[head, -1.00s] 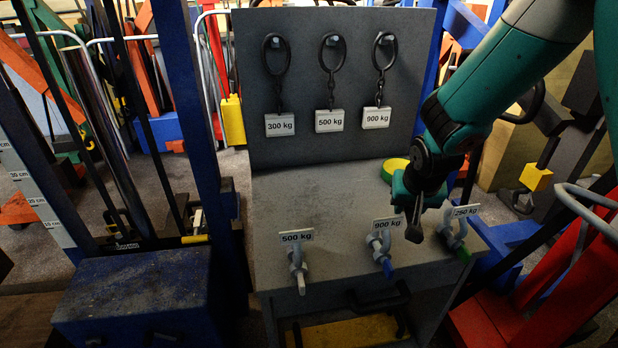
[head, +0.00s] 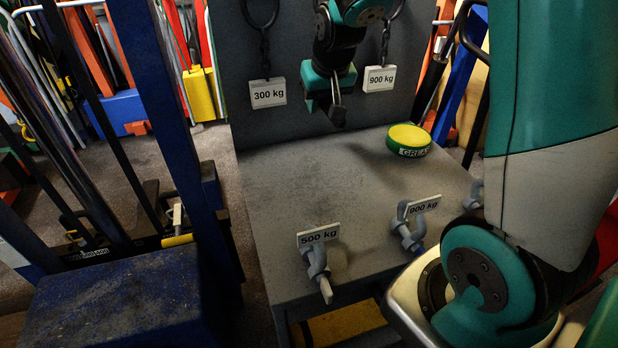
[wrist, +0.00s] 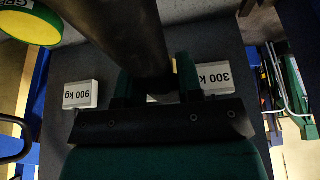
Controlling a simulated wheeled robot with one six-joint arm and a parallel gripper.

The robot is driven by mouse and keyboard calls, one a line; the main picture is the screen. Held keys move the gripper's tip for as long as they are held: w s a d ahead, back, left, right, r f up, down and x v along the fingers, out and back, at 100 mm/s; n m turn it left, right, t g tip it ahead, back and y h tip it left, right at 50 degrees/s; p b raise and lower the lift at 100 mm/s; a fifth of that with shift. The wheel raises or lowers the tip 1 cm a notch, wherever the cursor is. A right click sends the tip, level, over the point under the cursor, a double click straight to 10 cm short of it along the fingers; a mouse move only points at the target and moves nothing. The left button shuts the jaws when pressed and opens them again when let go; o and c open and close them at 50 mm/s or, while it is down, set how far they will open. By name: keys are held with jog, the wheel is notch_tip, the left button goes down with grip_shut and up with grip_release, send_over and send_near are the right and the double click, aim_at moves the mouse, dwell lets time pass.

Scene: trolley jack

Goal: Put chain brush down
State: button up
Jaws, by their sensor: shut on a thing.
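My gripper (head: 338,108) is shut in front of the upright grey panel, above the rear of the bench top. In the wrist view a long dark bar, which I take for the chain brush (wrist: 128,35), runs from between the fingers (wrist: 153,88) to the top edge. Its bristles cannot be made out. In the head view only a short grey piece shows below the gripper, apart from the bench top (head: 290,190).
A green and yellow grease tin (head: 408,138) stands at the bench's back right. Shackles labelled 500 kg (head: 318,262) and 900 kg (head: 408,230) sit along the front. Chains with tags 300 kg (head: 268,92) and 900 kg (head: 379,78) hang behind. The bench's middle and left are clear.

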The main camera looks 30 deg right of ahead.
aim_at(321, 178)
jog(key=shift+s+d+f, duration=0.1)
jog(key=shift+d+f, duration=0.1)
jog(key=shift+d, duration=0.2)
notch_tip(321, 178, down, 19)
jog(key=shift+r+p, duration=0.15)
jog(key=shift+p, duration=0.3)
jog(key=o, duration=1.1)
